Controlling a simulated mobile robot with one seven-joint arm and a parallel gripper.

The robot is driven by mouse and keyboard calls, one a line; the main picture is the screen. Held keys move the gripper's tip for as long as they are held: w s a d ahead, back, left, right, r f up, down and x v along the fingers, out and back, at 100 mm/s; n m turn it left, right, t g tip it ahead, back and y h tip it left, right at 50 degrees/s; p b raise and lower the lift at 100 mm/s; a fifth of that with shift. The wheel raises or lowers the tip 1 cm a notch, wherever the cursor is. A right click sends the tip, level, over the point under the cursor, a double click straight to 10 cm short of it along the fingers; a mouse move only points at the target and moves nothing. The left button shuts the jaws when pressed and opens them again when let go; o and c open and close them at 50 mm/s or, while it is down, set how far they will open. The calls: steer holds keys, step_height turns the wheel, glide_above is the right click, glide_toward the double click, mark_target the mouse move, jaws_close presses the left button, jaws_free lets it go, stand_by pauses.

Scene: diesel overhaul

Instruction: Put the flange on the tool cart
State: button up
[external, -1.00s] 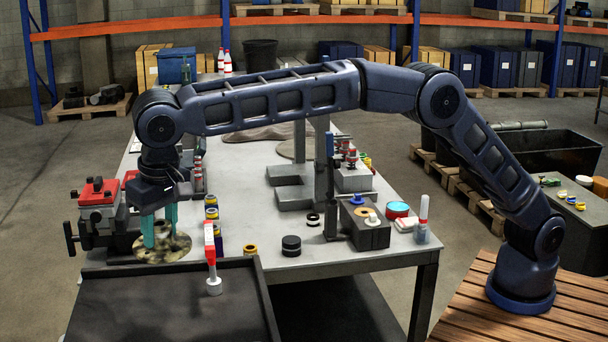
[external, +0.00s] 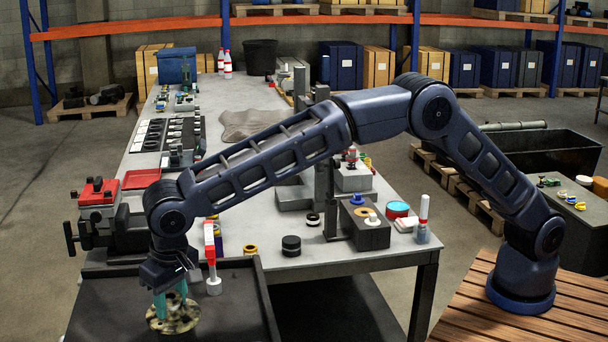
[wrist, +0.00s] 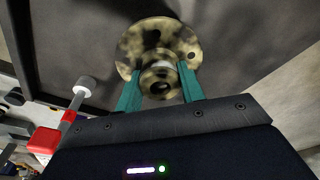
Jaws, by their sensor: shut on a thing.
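The flange (external: 174,314) is a round, mottled tan-and-black disc with a raised hub. My gripper (external: 172,300) is shut on it, with teal fingers on either side of the hub. In the wrist view the flange (wrist: 158,55) shows beyond my gripper (wrist: 160,92), its disc broad and its hub between the fingertips. The tool cart (external: 105,312) is the dark, rimmed tray top at the front left. The flange is over this top in the external view; whether it touches the surface, I cannot tell.
A red-and-white handled tool (external: 210,245) with a white knob stands beside my gripper, near the cart's back edge. A vise with red parts (external: 98,205) is at the workbench's left. The workbench (external: 262,265) lies behind the cart.

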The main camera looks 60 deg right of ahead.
mark_target(174, 317)
steer(key=shift+f, duration=2.05)
steer(key=shift+f, duration=0.1)
steer(key=o, duration=1.3)
steer(key=shift+f, duration=0.1)
steer(key=r, duration=0.4)
steer(key=s+r, duration=0.1)
steer(key=r, duration=0.7)
steer(key=shift+s+r, duration=0.1)
steer(key=shift+s, duration=0.3)
